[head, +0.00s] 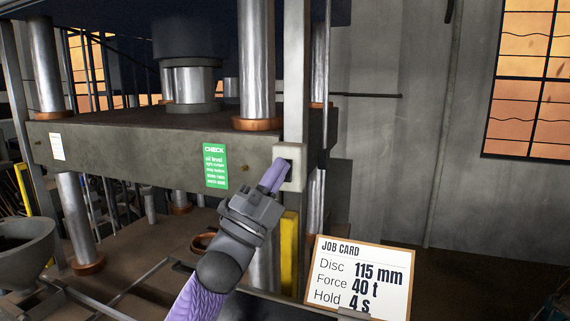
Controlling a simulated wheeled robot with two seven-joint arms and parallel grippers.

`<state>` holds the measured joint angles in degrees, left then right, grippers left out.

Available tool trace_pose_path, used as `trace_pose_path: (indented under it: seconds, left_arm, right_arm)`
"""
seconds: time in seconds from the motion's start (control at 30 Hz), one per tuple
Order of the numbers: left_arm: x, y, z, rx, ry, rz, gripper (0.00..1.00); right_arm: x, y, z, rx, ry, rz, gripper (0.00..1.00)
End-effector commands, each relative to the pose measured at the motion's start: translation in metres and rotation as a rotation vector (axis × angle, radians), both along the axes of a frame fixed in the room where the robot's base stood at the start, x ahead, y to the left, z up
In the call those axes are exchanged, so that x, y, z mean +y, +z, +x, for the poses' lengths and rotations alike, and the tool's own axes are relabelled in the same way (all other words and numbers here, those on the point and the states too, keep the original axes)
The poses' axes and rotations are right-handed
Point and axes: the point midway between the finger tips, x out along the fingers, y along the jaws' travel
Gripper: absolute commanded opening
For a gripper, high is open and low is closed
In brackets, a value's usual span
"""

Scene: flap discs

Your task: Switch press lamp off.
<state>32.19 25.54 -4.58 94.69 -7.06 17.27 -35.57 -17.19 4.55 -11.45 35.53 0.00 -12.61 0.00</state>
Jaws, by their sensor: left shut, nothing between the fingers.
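A pale switch box (290,151) is fixed to the upright post at the right front of the press. A dark opening or switch face shows on it, mostly covered by my fingertips. My left gripper (281,170) is shut and empty, its purple fingers pointing up and to the right. The tips are at the front of the box and look to be touching it, though depth is hard to judge. I cannot make out the press lamp or whether it is lit. My right gripper is not in view.
The press's thick grey plate (120,145) carries a green check label (215,166). Steel columns (257,60) stand around it. A job card (362,278) stands at the lower right, and a grey bowl (22,250) is at the left. A yellow strip (289,252) runs below the box.

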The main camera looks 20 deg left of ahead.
Motion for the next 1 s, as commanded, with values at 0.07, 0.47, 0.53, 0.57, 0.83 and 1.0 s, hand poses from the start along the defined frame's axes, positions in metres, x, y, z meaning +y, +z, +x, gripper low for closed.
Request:
trace_pose_path:
  seconds: [0.07,0.47,0.53,0.57,0.83,1.0]
  left_arm:
    - [0.000,0.000,0.000,0.000,0.000,0.000,0.00]
    - [-0.001,-0.002,-0.015,0.000,0.000,0.000,0.00]
    - [-0.001,-0.002,-0.015,0.000,0.000,0.000,0.00]
    - [-0.001,-0.002,-0.015,0.000,0.000,0.000,0.00]
    - [-0.001,-0.003,-0.027,0.000,0.000,0.000,0.00]
    - [-0.002,-0.005,-0.044,0.000,0.000,0.000,0.00]
  right_arm:
    - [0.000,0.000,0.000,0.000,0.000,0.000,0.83]
    - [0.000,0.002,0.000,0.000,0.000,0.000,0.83]
    - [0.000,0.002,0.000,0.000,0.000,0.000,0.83]
    - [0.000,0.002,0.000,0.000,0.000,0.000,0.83]
    - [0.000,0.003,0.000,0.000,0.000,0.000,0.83]
    - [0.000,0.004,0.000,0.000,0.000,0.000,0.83]
